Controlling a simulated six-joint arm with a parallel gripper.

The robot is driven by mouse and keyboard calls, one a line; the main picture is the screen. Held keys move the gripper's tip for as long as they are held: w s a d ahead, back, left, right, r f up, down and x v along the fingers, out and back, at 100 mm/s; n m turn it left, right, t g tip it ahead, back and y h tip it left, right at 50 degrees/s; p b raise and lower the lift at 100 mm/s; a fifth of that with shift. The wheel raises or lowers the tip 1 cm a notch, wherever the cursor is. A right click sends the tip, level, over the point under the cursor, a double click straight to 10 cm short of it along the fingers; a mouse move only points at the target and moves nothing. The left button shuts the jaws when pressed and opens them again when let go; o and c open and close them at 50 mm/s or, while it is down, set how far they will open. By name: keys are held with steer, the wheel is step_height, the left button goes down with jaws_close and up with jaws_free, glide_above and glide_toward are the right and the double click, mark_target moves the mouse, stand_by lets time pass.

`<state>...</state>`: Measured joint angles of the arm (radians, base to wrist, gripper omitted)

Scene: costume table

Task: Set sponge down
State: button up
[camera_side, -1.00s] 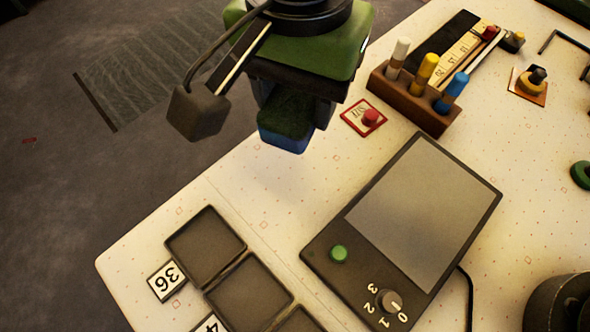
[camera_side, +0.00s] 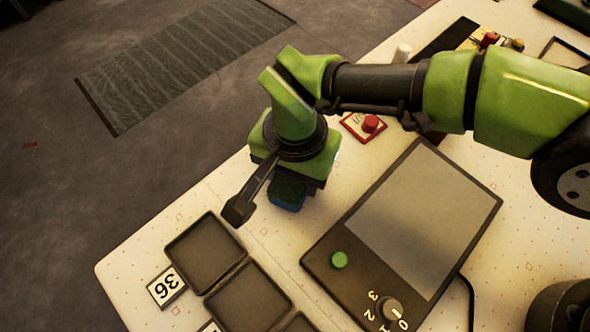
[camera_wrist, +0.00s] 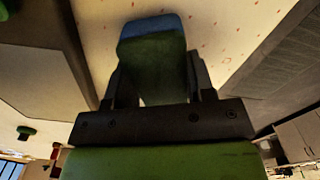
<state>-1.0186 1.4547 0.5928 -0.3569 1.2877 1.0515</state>
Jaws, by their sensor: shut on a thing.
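The sponge (camera_side: 287,192) is blue with a dark green layer. In the side view it shows under my gripper (camera_side: 291,180), close over the pale tabletop between the dark trays and the grey panel. I cannot tell whether it touches the table. In the wrist view the sponge (camera_wrist: 152,55) sits between the two dark fingers of my gripper (camera_wrist: 152,85), which is shut on it. The side view hides most of the fingers behind the wrist.
A panel (camera_side: 420,215) with a green button (camera_side: 339,260) and a dial lies to the right. A red button on a card (camera_side: 369,124) is behind. The table's left edge is near.

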steer(key=shift+f, duration=0.6)
steer(key=o, duration=0.9)
steer(key=shift+f, duration=0.1)
step_height(320, 180, up, 12)
steer(key=shift+r, duration=0.15)
